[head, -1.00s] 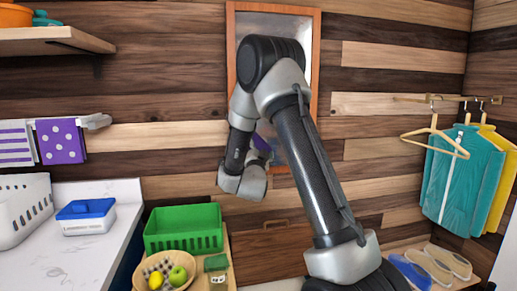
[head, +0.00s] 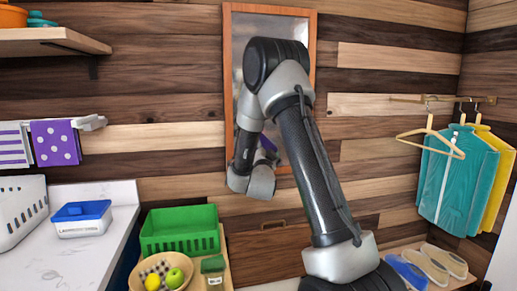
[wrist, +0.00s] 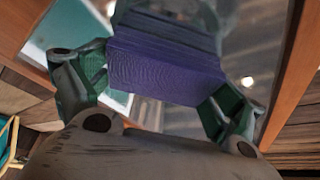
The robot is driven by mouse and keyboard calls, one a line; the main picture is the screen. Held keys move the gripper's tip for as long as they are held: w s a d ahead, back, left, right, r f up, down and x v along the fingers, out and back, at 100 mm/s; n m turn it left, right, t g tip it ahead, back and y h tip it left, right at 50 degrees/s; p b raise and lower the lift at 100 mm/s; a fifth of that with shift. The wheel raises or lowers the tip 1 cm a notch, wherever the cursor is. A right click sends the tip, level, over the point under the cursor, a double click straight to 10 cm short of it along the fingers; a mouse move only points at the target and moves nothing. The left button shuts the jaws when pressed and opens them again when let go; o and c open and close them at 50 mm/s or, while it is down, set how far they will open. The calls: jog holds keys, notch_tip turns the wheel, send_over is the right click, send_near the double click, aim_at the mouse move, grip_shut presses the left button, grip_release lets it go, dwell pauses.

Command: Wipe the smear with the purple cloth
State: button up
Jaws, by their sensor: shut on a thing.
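The purple cloth (wrist: 165,68) is a folded pad between the two green-tipped fingers of my gripper (wrist: 160,88). My gripper is shut on it. In the head view only a small purple bit of the cloth (head: 267,144) shows behind my arm's wrist. The cloth is in front of a wood-framed mirror (head: 258,26) on the plank wall; the mirror's glass also shows in the wrist view (wrist: 262,40). I cannot tell whether the cloth touches the glass. I cannot make out the smear clearly; my arm and the cloth cover much of the mirror.
A purple dotted towel (head: 55,143) hangs on a rail at left. Below are a blue-lidded box (head: 82,217), a green crate (head: 180,228) and a fruit bowl (head: 150,285). Clothes (head: 455,180) hang at right above several shoes (head: 440,262). The wall beside the mirror is clear.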

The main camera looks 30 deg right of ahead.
jog(key=shift+w, duration=0.1)
jog(key=shift+w+a, duration=0.25)
jog(key=shift+a, duration=0.35)
jog(key=shift+w+a, duration=0.2)
jog(key=shift+a, duration=0.35)
jog(key=shift+w+a, duration=0.3)
jog(key=shift+a, duration=0.45)
jog(key=shift+c, duration=0.8)
jog(key=shift+s+a, duration=0.25)
jog(key=shift+s, duration=0.7)
jog(key=shift+s+a, duration=0.25)
jog(key=shift+s, duration=0.75)
jog(key=shift+s+a, duration=0.25)
jog(key=shift+s, duration=0.7)
jog(key=shift+s, duration=0.1)
jog(key=s, duration=0.2)
jog(key=shift+s+a, duration=0.35)
jog(key=shift+a, duration=0.05)
